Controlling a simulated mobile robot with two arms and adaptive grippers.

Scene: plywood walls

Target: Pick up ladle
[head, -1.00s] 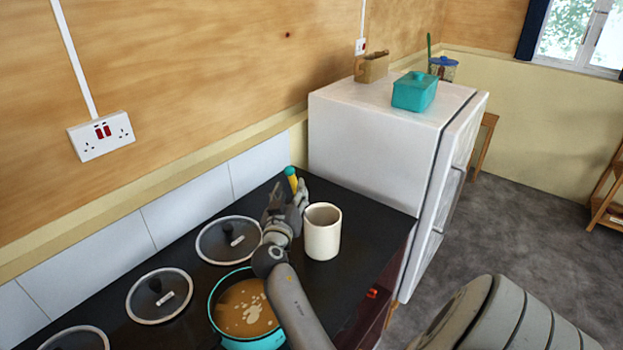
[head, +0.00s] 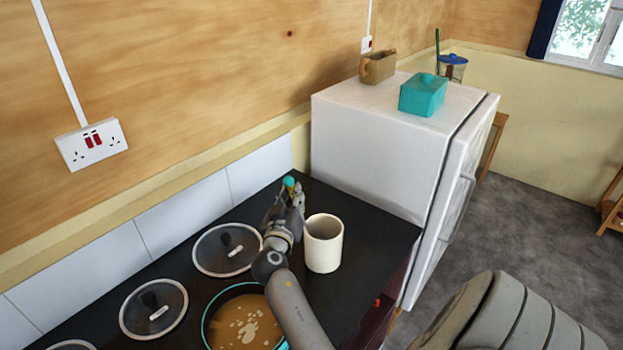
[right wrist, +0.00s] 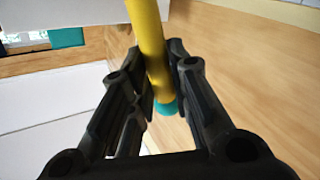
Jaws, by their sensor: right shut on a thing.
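The ladle shows as a yellow handle with a teal end. In the right wrist view, the yellow handle (right wrist: 150,45) stands between the two black fingers of my right gripper (right wrist: 158,85), which is shut on it. In the head view, the teal end of the ladle (head: 289,182) shows at the tip of my right gripper (head: 291,197), above the far end of the black counter. The ladle's bowl is not visible in either view. My left gripper is not in view.
A cream mug (head: 323,243) stands just right of my right gripper on the black counter (head: 375,225). A teal pot of brown soup (head: 235,325) and glass lids (head: 228,249) are nearer. A white fridge (head: 375,150) stands beyond, with a teal box (head: 423,95) on top.

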